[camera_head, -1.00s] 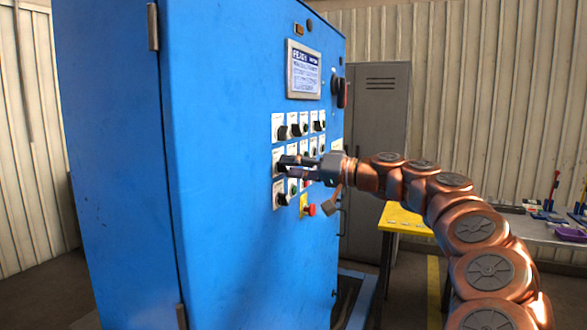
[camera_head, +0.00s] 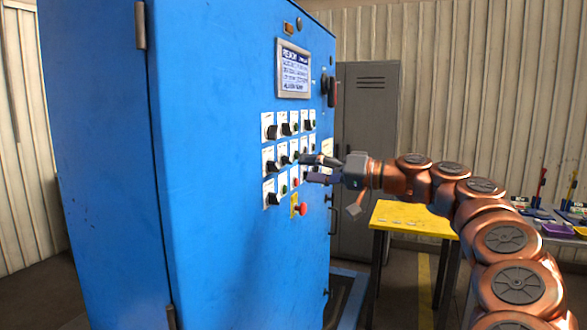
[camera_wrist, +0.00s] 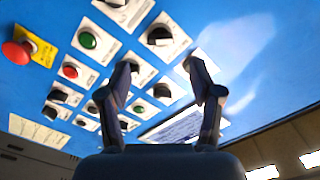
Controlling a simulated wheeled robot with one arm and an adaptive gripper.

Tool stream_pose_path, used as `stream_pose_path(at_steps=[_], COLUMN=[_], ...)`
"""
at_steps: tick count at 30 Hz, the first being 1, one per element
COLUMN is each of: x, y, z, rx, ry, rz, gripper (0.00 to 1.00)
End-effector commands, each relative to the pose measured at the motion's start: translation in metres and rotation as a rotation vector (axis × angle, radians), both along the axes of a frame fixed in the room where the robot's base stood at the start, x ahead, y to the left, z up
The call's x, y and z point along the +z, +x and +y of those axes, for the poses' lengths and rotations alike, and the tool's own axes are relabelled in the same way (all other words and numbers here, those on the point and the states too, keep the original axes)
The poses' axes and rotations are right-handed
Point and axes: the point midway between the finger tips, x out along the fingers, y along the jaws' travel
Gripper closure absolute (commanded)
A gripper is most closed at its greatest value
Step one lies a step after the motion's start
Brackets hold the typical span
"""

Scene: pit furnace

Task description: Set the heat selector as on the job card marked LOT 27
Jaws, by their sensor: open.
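The blue cabinet's control panel carries several rows of black selector knobs on white plates, including a top-left knob (camera_head: 271,132), a middle-left knob (camera_head: 271,166) and a bottom-left knob (camera_head: 273,198). Labels are too small to read, so I cannot tell which is the heat selector. My gripper (camera_head: 305,169) is open and empty, in front of the panel to the right of the left-hand knobs. In the wrist view, a black knob (camera_wrist: 160,36) shows beyond my open fingers (camera_wrist: 160,66). No card reading LOT 27 is legible.
A red stop button on a yellow plate (camera_head: 296,207) sits low on the panel. A framed display (camera_head: 293,68) is above. A yellow table (camera_head: 412,220) stands behind my arm, with a grey locker (camera_head: 366,130) behind. Green and red buttons sit among the knobs.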

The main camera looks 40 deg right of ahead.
Motion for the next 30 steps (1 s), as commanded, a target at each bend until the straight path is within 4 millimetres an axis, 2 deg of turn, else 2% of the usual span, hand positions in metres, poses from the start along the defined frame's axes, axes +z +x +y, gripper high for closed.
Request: stream_pose_path(at_steps=[4, 10, 30], x=[0.001, 0.001, 0.0], y=[-0.022, -0.038, -0.042], z=[-0.013, -0.024, -0.025], rx=[0.0, -0.003, 0.0], ry=[0.001, 0.0, 0.0], rz=[-0.001, -0.002, 0.0], gripper=[0.35, 0.35, 0.35])
